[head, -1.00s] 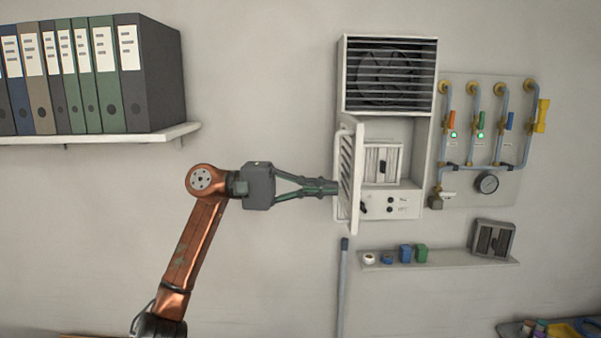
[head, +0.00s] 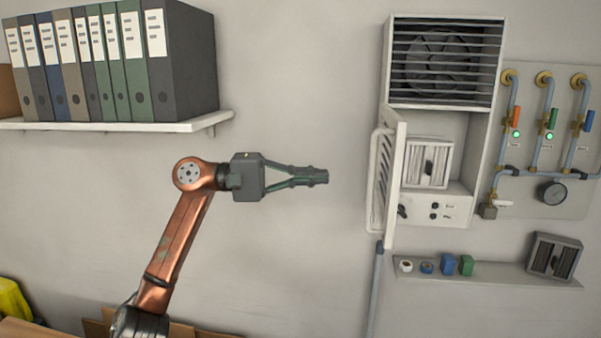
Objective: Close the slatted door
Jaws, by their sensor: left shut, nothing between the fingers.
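The slatted door (head: 383,185) stands open on the lower part of a white wall cabinet (head: 446,62). It is hinged at the left and swung out from the wall, seen nearly edge-on, with a handle bar on its outer side. Inside the open compartment are a slotted white box (head: 427,163) and a small panel with dark knobs (head: 436,210). My left gripper (head: 318,176) is shut and empty, to the left of the door, with a clear gap between its tips and the door. My right gripper does not show.
A shelf (head: 120,125) with binders juts out at upper left. Pipes with coloured valves and a gauge (head: 552,192) are right of the cabinet. A low shelf (head: 490,276) with small items runs below it. Bare wall lies between gripper and door.

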